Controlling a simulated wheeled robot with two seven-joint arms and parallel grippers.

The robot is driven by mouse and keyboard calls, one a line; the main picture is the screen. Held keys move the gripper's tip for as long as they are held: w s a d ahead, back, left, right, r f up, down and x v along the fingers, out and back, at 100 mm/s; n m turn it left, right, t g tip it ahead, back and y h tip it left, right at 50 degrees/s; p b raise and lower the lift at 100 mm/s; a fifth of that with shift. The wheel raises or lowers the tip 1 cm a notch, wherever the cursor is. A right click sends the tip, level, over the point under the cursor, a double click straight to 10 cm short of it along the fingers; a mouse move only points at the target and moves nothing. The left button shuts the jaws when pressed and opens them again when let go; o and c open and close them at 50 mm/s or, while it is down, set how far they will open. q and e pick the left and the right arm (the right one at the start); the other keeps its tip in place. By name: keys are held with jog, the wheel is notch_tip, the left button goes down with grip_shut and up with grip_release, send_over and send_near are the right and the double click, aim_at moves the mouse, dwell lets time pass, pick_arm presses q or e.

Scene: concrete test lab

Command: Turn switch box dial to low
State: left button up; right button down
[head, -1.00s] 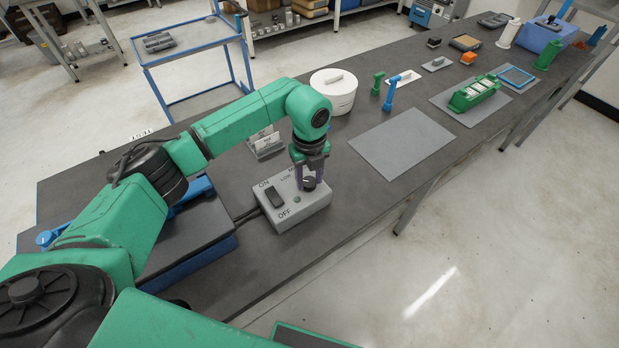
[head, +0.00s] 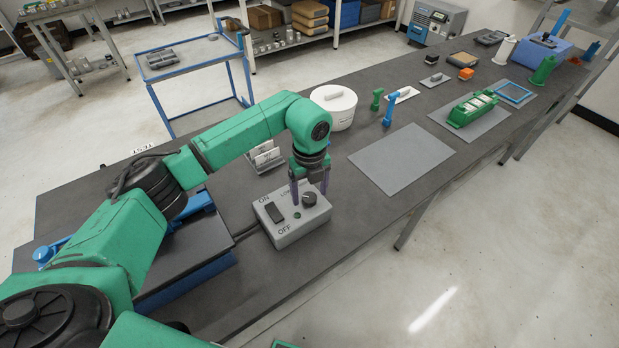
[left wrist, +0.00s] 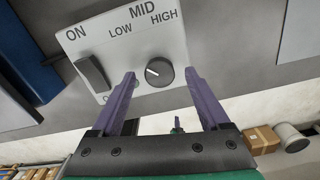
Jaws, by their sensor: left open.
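In the left wrist view the dial (left wrist: 159,72) has a white mark pointing to the upper left, roughly to the LOW side of the printed LOW, MID and HIGH labels. A black ON/OFF rocker (left wrist: 93,73) is on the same face. My left gripper (head: 310,190) points down, open and empty, near the dial. In the left wrist view its purple fingers (left wrist: 160,76) appear on either side of the dial, apart from it. My right gripper is not in view.
A small label holder (head: 265,158) and a white lidded tub (head: 334,107) stand behind the box. A bare grey mat (head: 402,160) lies to the right. Blue and green handles (head: 389,110) stand farther back. The bench's front edge is close to the box.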

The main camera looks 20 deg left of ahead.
aim_at(309, 197)
pick_arm(q)
notch_tip(309, 197, up, 14)
jog(key=b, duration=0.3)
